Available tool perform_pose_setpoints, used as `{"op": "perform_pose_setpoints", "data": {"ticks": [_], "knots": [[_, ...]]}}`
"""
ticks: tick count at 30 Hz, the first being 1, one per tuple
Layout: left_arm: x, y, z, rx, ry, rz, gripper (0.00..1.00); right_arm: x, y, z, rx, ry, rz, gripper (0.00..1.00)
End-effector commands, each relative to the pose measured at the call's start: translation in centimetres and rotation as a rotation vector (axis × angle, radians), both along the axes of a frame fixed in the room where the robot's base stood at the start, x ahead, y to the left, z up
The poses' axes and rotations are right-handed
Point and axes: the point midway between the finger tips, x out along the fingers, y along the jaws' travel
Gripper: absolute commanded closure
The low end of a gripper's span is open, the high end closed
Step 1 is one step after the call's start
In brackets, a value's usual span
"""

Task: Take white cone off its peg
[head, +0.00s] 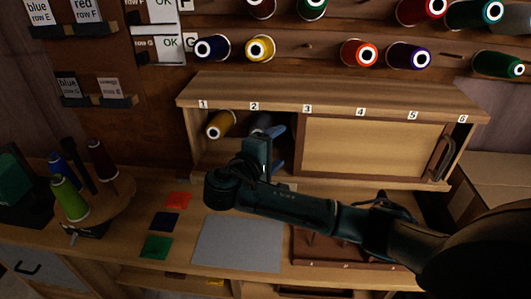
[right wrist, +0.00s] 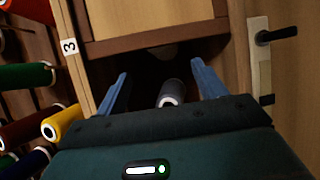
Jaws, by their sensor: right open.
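A pale grey-white cone (head: 262,122) lies in the open left part of the wall cabinet, under label 2, partly hidden behind my right gripper. In the right wrist view the cone (right wrist: 173,90) points its ringed end at the camera, between the two blue fingers and apart from both. Its peg is hidden. My right gripper (head: 267,146) is open and empty at the cabinet's front; its fingers also show in the right wrist view (right wrist: 160,72). My left gripper is out of view.
A sliding door (head: 370,147) covers the cabinet's right part. Several coloured cones hang on the wall above. A grey mat (head: 238,243) and a cone stand (head: 108,207) are on the bench.

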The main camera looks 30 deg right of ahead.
Motion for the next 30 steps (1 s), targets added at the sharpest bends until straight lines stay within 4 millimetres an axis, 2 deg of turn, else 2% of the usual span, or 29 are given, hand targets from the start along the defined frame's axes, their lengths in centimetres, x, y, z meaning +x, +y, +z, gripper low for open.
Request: {"op": "perform_pose_setpoints", "data": {"ticks": [9, 15, 21, 29, 30], "knots": [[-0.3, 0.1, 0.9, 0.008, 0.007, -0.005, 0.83, 3.2, -5.4, -0.9, -0.001, 0.002, -0.002, 0.30], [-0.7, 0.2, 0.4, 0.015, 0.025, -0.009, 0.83, 4.6, -7.6, -1.4, 0.001, 0.003, -0.001, 0.30], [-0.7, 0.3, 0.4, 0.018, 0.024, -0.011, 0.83, 5.2, -8.5, -1.7, 0.003, 0.001, 0.002, 0.30], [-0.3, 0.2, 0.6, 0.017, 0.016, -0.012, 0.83, 5.2, -8.5, -1.7, 0.003, 0.001, 0.002, 0.30], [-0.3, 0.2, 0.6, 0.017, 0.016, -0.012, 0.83, 5.2, -8.5, -1.7, 0.003, 0.001, 0.002, 0.33]]}}
